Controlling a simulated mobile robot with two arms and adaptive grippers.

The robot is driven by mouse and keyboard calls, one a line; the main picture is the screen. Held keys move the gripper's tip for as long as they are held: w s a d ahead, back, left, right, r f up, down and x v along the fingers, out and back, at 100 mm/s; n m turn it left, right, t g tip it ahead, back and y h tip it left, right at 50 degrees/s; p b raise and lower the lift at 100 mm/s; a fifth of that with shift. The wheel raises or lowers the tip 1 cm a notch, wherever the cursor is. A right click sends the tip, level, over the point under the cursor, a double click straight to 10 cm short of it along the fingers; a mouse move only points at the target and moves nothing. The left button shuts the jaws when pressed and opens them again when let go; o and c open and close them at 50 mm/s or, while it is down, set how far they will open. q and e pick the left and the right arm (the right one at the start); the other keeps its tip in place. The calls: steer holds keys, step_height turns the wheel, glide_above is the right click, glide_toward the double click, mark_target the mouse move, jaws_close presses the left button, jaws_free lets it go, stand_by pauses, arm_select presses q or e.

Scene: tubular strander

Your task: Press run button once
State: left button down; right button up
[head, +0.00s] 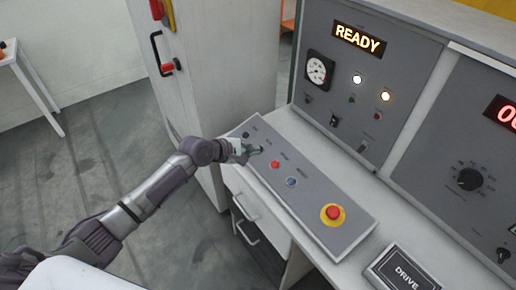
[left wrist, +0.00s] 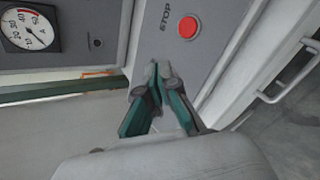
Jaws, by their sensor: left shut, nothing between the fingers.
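The grey sloped control panel (head: 310,198) runs along the desk. My left gripper (head: 254,151) is shut and empty, its fingertips over the far-left part of this panel. In the left wrist view the shut fingertips (left wrist: 160,72) point at the panel, close to the red button (left wrist: 187,27) marked STOP. That red stop button (head: 275,165) sits just right of my fingers in the head view. No run button can be made out; the fingers cover the spot beside the stop button. Whether the tips touch the panel I cannot tell. My right gripper is not in view.
A blue button (head: 291,182) and a red emergency stop on a yellow plate (head: 333,213) lie further right on the panel. The upright cabinet behind shows a lit READY display (head: 359,39), a dial gauge (head: 319,70) and lit lamps. A DRIVE plate (head: 402,271) is at front right.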

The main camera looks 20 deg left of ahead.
arm_select(q)
steer(key=w+a+r+n+t, duration=0.1)
steer(key=w+a+r+n, duration=0.1)
steer(key=w+r+n, duration=0.1)
step_height(320, 180, up, 2)
steer(key=shift+w+a+r+n, duration=0.2)
steer(key=shift+w+n, duration=0.1)
steer(key=shift+w, duration=0.2)
steer(key=shift+d+f, duration=0.1)
steer(key=f+b, duration=0.2)
steer(key=w+f+b, duration=0.1)
steer(key=f+b, duration=0.2)
steer(key=d+f+b, duration=0.1)
steer(key=f+b, duration=0.1)
steer(key=b, duration=0.1)
steer(key=shift+w+d+f, duration=0.1)
steer(key=shift+w+f, duration=0.1)
steer(key=shift+w, duration=0.05)
steer(key=shift+w+d+f+b, duration=0.15)
steer(key=shift+f+b, duration=0.15)
steer(key=shift+f, duration=0.15)
steer(key=shift+f, duration=0.1)
stand_by(0.5)
